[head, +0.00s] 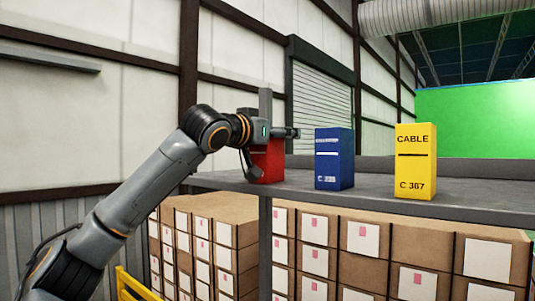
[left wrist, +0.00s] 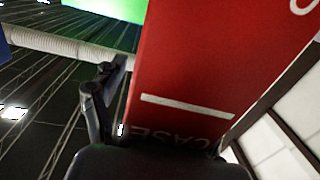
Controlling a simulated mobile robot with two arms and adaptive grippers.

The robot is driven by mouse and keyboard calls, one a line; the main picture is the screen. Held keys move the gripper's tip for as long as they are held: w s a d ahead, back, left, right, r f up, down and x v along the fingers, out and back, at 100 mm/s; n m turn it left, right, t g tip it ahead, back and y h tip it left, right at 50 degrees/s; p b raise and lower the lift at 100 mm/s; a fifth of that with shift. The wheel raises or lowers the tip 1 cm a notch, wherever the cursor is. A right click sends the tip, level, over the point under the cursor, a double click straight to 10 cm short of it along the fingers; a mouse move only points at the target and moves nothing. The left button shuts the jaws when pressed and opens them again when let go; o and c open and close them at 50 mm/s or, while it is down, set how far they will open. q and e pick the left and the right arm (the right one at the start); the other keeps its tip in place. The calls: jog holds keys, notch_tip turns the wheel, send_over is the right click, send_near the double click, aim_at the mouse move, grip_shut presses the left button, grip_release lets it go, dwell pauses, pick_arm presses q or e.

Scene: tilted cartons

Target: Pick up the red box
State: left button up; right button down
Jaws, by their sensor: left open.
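The red box (head: 272,160) stands on the grey shelf (head: 380,196), left of the other boxes in the head view. My left gripper (head: 272,150) is right at it, covering its upper part. In the left wrist view the red box (left wrist: 215,65) fills the middle, large and close, with a white line and upside-down lettering that reads CASE. One dark finger stands to the left of the box with a gap to it. The other finger is mostly hidden. The gripper is open, and I cannot tell whether it touches the box. My right gripper is not in view.
A blue box (head: 333,160) stands right of the red one, and a yellow box (head: 415,160) marked CABLE stands further right. Gaps of bare shelf separate them. Brown cartons (head: 350,250) are stacked below the shelf. A dark upright post stands behind the gripper.

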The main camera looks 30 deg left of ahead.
pick_arm(q)
jog(key=shift+s, duration=0.2)
jog(key=c, duration=0.4)
grip_shut()
jog(key=shift+r, duration=0.2)
